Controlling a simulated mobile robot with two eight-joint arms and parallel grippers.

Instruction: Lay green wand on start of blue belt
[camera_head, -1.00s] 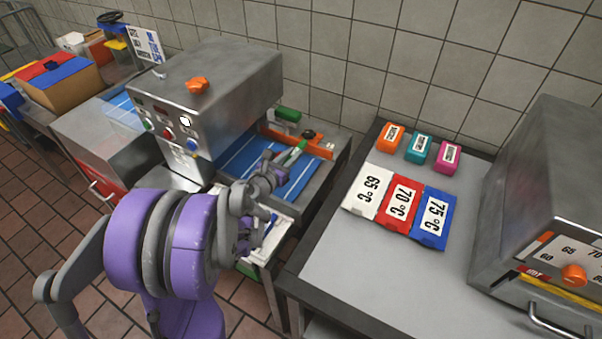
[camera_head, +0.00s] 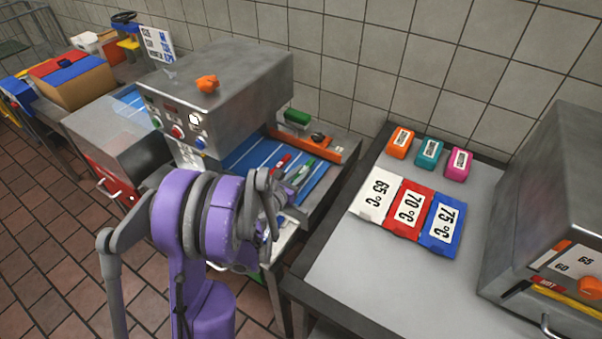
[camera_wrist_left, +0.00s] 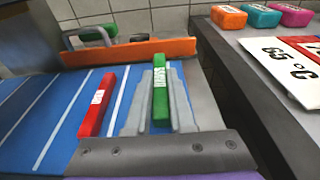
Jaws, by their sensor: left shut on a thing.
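The green wand (camera_wrist_left: 161,94), with a white label, is between the grey fingers of my left gripper (camera_wrist_left: 160,110), which is shut on it. It also shows in the head view (camera_head: 304,170), at the right part of the blue belt (camera_head: 247,157). The belt has white cross lines and shows in the left wrist view (camera_wrist_left: 38,108). I cannot tell whether the wand touches the belt or hangs just above it. My left gripper in the head view (camera_head: 290,187) is partly hidden by its own arm. My right gripper is not in view.
A red wand (camera_wrist_left: 97,104) lies on the belt left of the green one. An orange bar (camera_wrist_left: 130,52) crosses behind them. A steel machine (camera_head: 225,95) stands over the belt's left part. A table (camera_head: 345,260) with coloured blocks and temperature cards is at right.

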